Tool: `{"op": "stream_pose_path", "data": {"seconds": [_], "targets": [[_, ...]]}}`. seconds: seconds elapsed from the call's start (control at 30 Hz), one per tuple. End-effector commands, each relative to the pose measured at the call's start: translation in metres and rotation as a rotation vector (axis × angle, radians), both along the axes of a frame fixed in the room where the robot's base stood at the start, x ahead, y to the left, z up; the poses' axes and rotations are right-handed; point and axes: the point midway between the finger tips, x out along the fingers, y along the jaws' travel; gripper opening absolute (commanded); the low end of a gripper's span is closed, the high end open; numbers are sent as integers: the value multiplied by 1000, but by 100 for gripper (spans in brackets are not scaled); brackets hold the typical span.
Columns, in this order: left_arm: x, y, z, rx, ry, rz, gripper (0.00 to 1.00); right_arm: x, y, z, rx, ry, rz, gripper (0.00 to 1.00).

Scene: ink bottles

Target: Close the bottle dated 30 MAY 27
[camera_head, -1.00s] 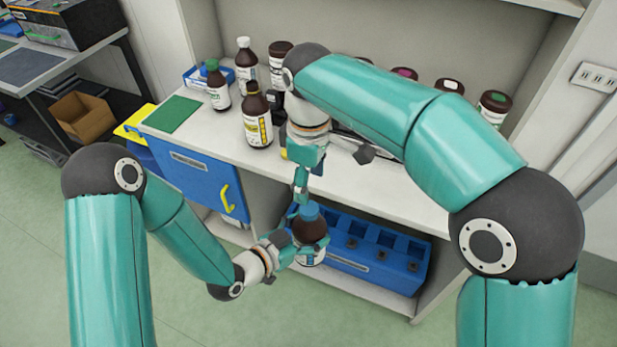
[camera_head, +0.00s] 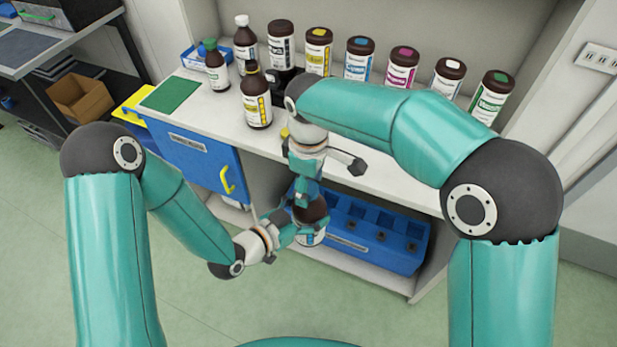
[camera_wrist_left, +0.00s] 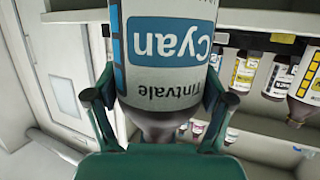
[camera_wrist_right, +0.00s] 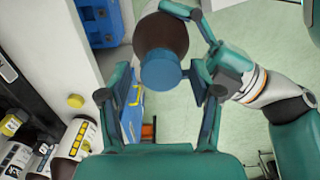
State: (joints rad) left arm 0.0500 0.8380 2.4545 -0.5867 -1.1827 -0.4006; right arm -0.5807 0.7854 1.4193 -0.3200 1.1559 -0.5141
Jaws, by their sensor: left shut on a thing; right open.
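My left gripper (camera_head: 288,226) is shut on a brown bottle (camera_head: 314,211) and holds it in front of the counter. In the left wrist view its label (camera_wrist_left: 165,45) reads "Cyan" and "Tintvale", upside down; no date is readable. A blue cap (camera_wrist_right: 161,72) sits at the bottle's top in the right wrist view. My right gripper (camera_wrist_right: 150,95) is open just above, its fingers on either side of the cap; contact cannot be told. In the head view my right gripper (camera_head: 306,188) hides the cap. A brown yellow-labelled bottle (camera_head: 256,100) stands upright on the counter.
Several brown bottles with coloured caps, such as a magenta one (camera_head: 402,67), line the counter's back. A loose yellow cap (camera_wrist_right: 75,101) lies near the counter edge. A blue rack (camera_head: 375,235) is on the lower shelf. A green mat (camera_head: 172,94) lies left.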

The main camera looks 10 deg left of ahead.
Motion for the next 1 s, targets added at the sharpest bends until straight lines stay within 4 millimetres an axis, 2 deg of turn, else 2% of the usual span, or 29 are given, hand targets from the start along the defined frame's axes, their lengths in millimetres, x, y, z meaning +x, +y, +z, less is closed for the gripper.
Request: {"op": "stream_pose_path", "data": {"seconds": [0.17,0.5,0.57,0.67,0.8,0.93,0.97,1.0], "targets": [[1,0,1,-1,-3,1,0,0,0,0,0,0,0,64],[0,0,1,-1,-3,0,0,0,0,1,0,-1,-1,7],[0,0,1,-1,-3,0,0,0,0,1,0,-1,-1,0],[0,0,1,-1,-3,0,0,1,-1,1,0,-1,-31,0],[0,0,1,-1,-3,0,0,1,-1,0,-1,-2,-174,0],[0,0,1,-1,-3,0,0,1,-1,1,-1,-3,-166,0],[0,0,1,-1,-3,-1,0,1,-1,1,-1,-3,-166,44],[0,0,1,-1,-3,-1,0,1,-1,1,0,-4,-166,51]]}}
